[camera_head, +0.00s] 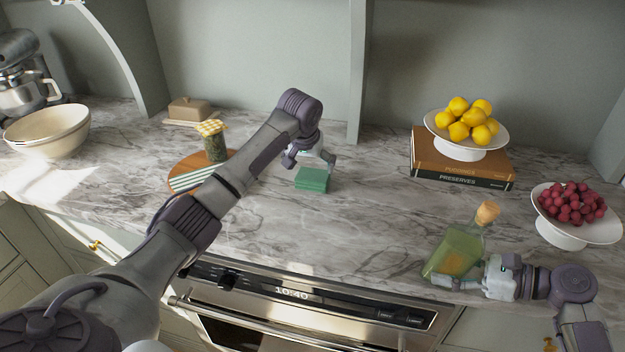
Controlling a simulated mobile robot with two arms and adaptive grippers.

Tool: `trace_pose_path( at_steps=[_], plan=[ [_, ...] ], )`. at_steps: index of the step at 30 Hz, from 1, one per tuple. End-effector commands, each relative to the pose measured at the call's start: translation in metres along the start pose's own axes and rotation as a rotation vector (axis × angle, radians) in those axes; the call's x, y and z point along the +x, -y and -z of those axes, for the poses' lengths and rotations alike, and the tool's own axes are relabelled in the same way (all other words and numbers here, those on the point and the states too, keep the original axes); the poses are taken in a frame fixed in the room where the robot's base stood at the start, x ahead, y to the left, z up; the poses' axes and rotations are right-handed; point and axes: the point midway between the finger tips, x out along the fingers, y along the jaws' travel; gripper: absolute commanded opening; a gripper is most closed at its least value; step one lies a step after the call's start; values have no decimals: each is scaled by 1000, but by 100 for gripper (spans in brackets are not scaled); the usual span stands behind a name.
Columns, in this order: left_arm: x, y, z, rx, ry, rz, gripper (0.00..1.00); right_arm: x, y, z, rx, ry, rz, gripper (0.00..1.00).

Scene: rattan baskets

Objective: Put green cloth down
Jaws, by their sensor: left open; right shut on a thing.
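The green cloth (312,181) is a small folded block on the marble counter, near the middle of the view. My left gripper (313,160) is open just above and behind the cloth, with its fingers spread. I cannot tell whether a finger still touches the cloth. My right gripper (452,279) is shut on a glass bottle (458,247) with yellow-green liquid and a cork, which is tilted at the counter's front edge. The gripper hides part of the bottle's lower end.
A round wooden board (184,168) with a striped cloth (197,176) and a jar (214,141) lies left, partly behind my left arm. Lemons (459,132) on a stand over books (461,180) and a red fruit stand (560,232) are right. The counter between is clear.

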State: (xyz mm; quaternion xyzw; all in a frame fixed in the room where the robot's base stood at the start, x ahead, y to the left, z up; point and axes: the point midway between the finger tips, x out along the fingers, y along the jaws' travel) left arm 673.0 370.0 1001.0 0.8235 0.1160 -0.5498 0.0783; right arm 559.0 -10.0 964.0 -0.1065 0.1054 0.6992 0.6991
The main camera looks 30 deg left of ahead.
Motion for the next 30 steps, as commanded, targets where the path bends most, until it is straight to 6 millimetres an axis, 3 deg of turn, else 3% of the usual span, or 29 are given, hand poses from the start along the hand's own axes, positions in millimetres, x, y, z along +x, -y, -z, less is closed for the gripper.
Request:
trace_pose_path(
  at_steps=[10, 19, 20, 27, 30],
  plan=[
    [46, -2, -3, 1, 3, 1, 100, 0, 0, 5, 7, -8, 0, 22],
    [53, -2, -2, 1, 0, 0, 100, 0, 0, 5, 7, -8, 0, 22],
    [53, -2, -2, 1, 0, 0, 98, 0, 0, 5, 7, -8, 0, 22],
    [52, -2, -2, 1, 0, 0, 59, 0, 0, 5, 7, -8, 0, 22],
    [52, -2, -2, 1, 0, 0, 59, 0, 0, 5, 7, -8, 0, 22]
  ],
)
